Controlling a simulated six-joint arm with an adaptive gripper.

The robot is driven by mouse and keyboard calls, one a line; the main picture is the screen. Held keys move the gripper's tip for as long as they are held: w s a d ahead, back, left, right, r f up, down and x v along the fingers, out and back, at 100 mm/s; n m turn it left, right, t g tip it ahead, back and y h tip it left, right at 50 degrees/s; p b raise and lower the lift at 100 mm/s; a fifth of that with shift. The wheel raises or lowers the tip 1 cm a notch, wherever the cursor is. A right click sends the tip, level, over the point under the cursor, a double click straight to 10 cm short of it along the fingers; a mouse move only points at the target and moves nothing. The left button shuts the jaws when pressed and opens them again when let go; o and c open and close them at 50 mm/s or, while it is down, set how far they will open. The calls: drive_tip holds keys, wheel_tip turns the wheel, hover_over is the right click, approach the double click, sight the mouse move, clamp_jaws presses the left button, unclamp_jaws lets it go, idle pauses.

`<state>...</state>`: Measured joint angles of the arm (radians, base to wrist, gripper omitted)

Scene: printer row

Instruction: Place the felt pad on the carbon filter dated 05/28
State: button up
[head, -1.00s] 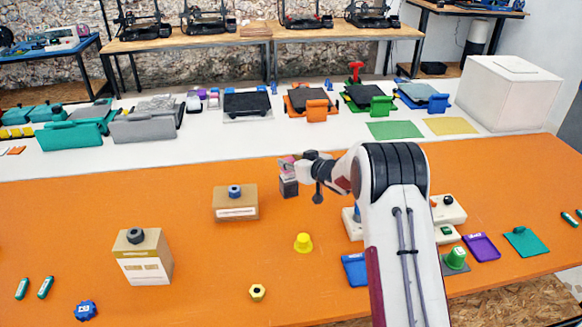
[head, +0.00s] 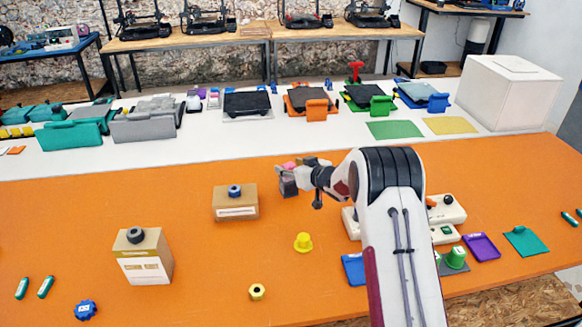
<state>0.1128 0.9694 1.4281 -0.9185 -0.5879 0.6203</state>
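My gripper (head: 305,170) is above the far middle part of the orange table, seen small and from behind. A small dark grey block (head: 288,186) with a pink patch (head: 289,165) at its top is at the gripper's tip. I cannot tell whether the gripper holds, touches or only overlaps them, nor whether its fingers are open. No date is readable, so I cannot pick out the 05/28 carbon filter.
Two tan labelled boxes, one with a blue ring (head: 235,204) and one with a dark ring (head: 143,257), stand on the left. A yellow knob (head: 303,242), a brass nut (head: 257,291) and a purple tray (head: 482,247) lie around. My arm hides part of the white control boxes (head: 446,210).

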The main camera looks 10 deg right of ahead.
drive_tip(key=shift+r, duration=0.2)
drive_tip(key=shift+s+d+r, duration=0.15)
drive_tip(key=shift+s, duration=0.15)
drive_tip(key=v, duration=1.1)
drive_tip(key=shift+s, duration=0.15)
idle(0.4)
